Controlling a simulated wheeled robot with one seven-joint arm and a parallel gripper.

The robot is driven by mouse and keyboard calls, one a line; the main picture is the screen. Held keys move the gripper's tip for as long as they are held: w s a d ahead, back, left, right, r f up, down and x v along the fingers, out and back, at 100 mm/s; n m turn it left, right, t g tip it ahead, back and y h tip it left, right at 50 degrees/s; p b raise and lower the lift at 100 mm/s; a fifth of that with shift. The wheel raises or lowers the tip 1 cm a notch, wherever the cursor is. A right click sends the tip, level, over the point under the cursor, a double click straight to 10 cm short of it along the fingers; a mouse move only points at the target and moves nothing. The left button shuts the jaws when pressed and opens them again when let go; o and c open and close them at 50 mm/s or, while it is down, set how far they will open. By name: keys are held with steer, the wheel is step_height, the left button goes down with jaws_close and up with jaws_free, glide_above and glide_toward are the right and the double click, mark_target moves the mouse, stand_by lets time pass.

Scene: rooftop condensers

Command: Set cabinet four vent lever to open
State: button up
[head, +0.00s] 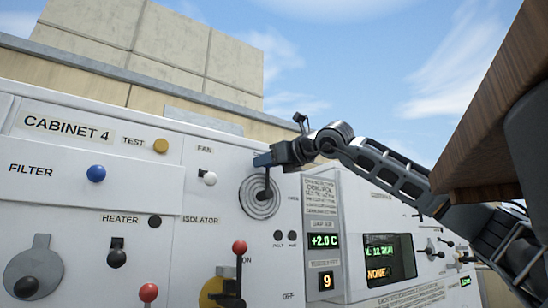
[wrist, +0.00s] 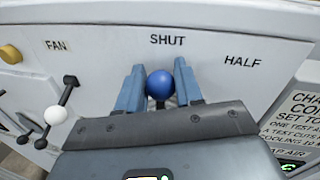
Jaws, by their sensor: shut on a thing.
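The cabinet four panel (head: 185,165) is white and marked "CABINET 4". My gripper (head: 262,160) is at the panel, right of the fan lever, above a round dial plate with rings (head: 259,207). In the wrist view my gripper (wrist: 158,70) has its blue fingers on either side of a lever's blue ball knob (wrist: 159,84) and is shut on it. The knob sits just below the "SHUT" label (wrist: 168,40). The "HALF" label (wrist: 242,61) is to its right. No "open" label is readable. In the head view the fingers hide the knob.
The white-knobbed fan lever (head: 209,178) stands close to the left, also in the wrist view (wrist: 56,115). A red-knobbed lever (head: 239,247) is below. A display column (head: 323,240) lies right. A brown wooden slab (head: 490,110) overhangs at right.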

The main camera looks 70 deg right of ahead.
jaws_close()
steer(key=shift+f+b, duration=0.1)
steer(key=shift+b, duration=0.2)
